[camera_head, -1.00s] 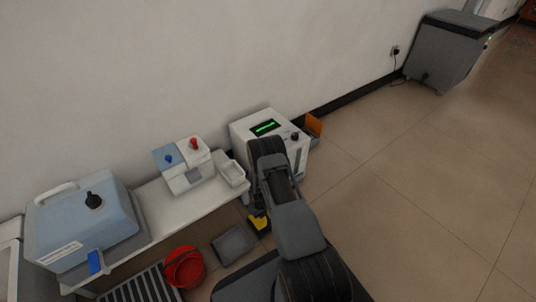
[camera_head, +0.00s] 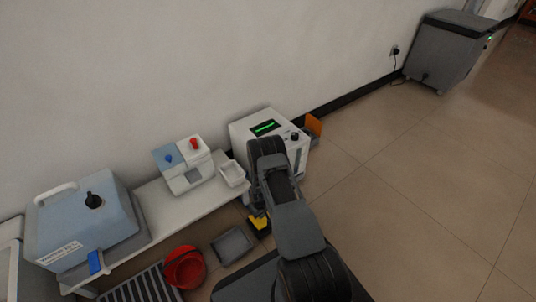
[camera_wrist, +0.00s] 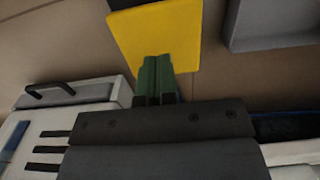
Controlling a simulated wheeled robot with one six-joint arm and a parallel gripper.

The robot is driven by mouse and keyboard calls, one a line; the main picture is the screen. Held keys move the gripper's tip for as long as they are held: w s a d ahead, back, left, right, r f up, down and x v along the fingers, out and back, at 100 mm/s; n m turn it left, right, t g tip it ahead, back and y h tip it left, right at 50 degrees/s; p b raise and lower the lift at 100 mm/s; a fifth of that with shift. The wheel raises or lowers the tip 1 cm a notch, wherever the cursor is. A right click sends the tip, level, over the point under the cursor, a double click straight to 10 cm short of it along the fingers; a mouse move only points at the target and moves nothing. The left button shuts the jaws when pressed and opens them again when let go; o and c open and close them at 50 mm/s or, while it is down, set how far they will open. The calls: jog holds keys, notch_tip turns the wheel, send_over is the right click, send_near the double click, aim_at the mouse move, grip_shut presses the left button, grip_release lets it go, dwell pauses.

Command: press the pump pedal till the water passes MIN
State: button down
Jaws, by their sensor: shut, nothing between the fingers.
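The yellow pump pedal (camera_head: 259,226) is on the floor beside my arm in the head view. In the wrist view the yellow pedal (camera_wrist: 165,35) is a flat plate at the top centre. My gripper (camera_wrist: 154,68) has its green fingers shut with nothing between them. The fingertips overlap the pedal's near edge; I cannot tell whether they touch it. My arm hides the gripper in the head view. A white machine (camera_head: 245,134) with a green display stands behind the arm, partly covered by it. The water level and MIN mark cannot be made out.
A white bench (camera_head: 165,208) along the wall holds a blue-grey device (camera_head: 70,225) and a small two-knob unit (camera_head: 190,178). A red bucket (camera_head: 184,268) and a grey tray (camera_head: 232,244) are on the floor left of the pedal.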

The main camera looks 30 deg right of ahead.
jog(key=shift+f+b, duration=1)
jog(key=shift+f, duration=1.2)
jog(key=shift+r, duration=0.1)
notch_tip(320, 180, up, 8)
jog(key=p, duration=0.6)
